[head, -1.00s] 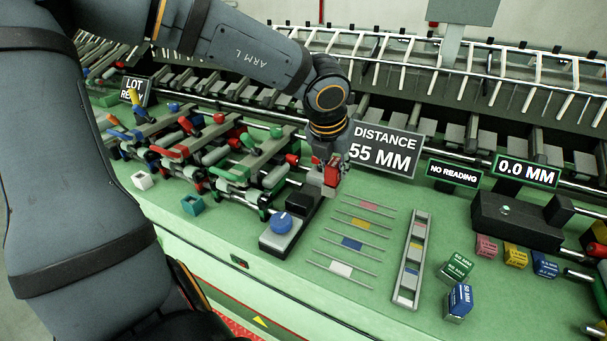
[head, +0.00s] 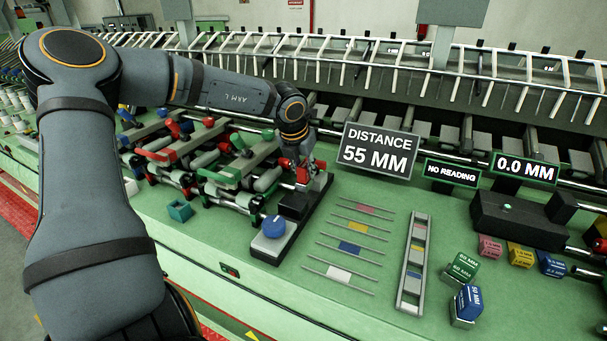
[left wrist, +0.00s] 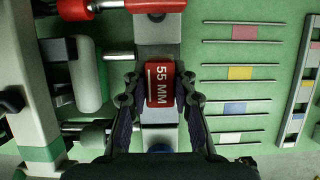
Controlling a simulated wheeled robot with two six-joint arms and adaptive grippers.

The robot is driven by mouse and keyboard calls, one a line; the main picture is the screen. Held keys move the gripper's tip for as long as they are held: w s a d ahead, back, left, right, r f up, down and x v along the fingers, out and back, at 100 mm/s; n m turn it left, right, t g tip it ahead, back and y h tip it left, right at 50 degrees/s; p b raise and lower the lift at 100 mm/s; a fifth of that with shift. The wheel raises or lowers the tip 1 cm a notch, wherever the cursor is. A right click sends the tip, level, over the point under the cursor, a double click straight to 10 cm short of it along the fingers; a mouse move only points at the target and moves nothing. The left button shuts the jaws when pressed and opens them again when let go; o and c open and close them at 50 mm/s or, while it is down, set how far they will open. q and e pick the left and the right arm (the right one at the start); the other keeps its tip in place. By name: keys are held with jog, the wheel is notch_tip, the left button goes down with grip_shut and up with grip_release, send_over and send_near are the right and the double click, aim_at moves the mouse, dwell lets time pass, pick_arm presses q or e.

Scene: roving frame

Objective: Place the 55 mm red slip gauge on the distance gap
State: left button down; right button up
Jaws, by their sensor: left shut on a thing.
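My left gripper (head: 302,170) is shut on the red slip gauge (head: 303,175), over the far end of a long grey-and-black fixture (head: 296,205) with a blue knob. In the left wrist view the red gauge (left wrist: 160,86) sits between the fingers (left wrist: 159,80), its "55 MM" label facing the camera. The grey bed of the fixture (left wrist: 158,130) shows beneath it. I cannot tell whether the gauge touches the fixture. The sign (head: 377,150) behind reads "DISTANCE 55 MM". My right gripper is not in view.
Green (head: 462,268) and blue (head: 467,303) gauge blocks stand at the front right. Rails with coloured strips (head: 350,247) and a grey slotted holder (head: 412,262) lie right of the fixture. Clamp-like parts (head: 235,170) crowd the left. A teal block (head: 180,210) stands front left.

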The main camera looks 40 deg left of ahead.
aim_at(304, 179)
pick_arm(q)
jog(key=shift+a+f+p, duration=0.2)
jog(key=shift+f+p, duration=1.1)
jog(key=shift+f, duration=0.4)
jog(key=shift+w+f, duration=0.15)
jog(key=shift+f, duration=0.1)
jog(key=shift+d+f+b, duration=0.1)
jog(key=shift+b, duration=0.4)
jog(key=c, duration=1.1)
grip_release()
